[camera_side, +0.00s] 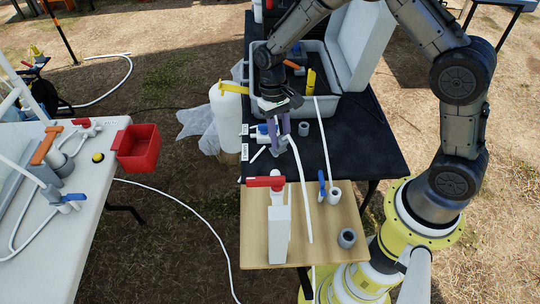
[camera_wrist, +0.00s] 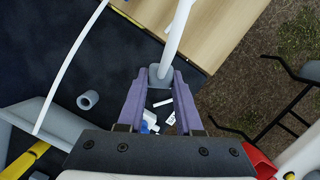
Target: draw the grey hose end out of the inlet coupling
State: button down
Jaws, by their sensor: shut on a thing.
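My gripper (camera_side: 280,130) has purple fingers pointing down over the black table top. In the wrist view, my gripper (camera_wrist: 161,82) is shut on the grey hose end (camera_wrist: 161,75), which sits between the fingertips. A white hose (camera_wrist: 180,30) runs from it toward the wooden board; in the side view the hose (camera_side: 302,190) hangs down across the board. A blue-and-white fitting (camera_side: 262,133) is beside the fingers; it also shows between them in the wrist view (camera_wrist: 150,122). I cannot tell which part is the inlet coupling, or whether the hose end touches it.
A grey ring (camera_side: 303,128) lies on the black table. The wooden board (camera_side: 262,245) bears a white block with a red handle (camera_side: 278,225), a blue-handled valve (camera_side: 322,186) and another grey ring (camera_side: 347,238). An open grey case (camera_side: 350,108) stands behind. A white table (camera_side: 90,190) is at left.

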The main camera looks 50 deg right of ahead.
jog(key=m+t+h, duration=0.1)
jog(key=m, duration=0.2)
jog(key=d+m+t+h, duration=0.1)
jog(key=m+h, duration=0.1)
jog(key=m, duration=0.1)
jog(key=d+f+m+t+h, duration=0.1)
jog(key=m+t, duration=0.1)
jog(key=m, duration=0.2)
jog(key=shift+s, duration=0.1)
jog(key=s+a+f+m+g+h, duration=0.1)
jog(key=a+f+m+g+h, duration=0.1)
jog(key=a+m+h, duration=0.35)
jog(key=h, duration=0.2)
send_over(258, 215)
jog(key=shift+w+d+f, duration=0.3)
jog(key=shift+d+f, duration=0.15)
jog(key=shift+f, duration=0.25)
jog(key=shift+s+a+f+n+t+h, duration=0.1)
jog(key=shift+s+a+n+t+h, duration=0.25)
jog(key=shift+a, duration=0.15)
jog(key=shift+f, duration=3.25)
jog(key=shift+f, duration=0.15)
jog(key=c, duration=0.5)
grip_release()
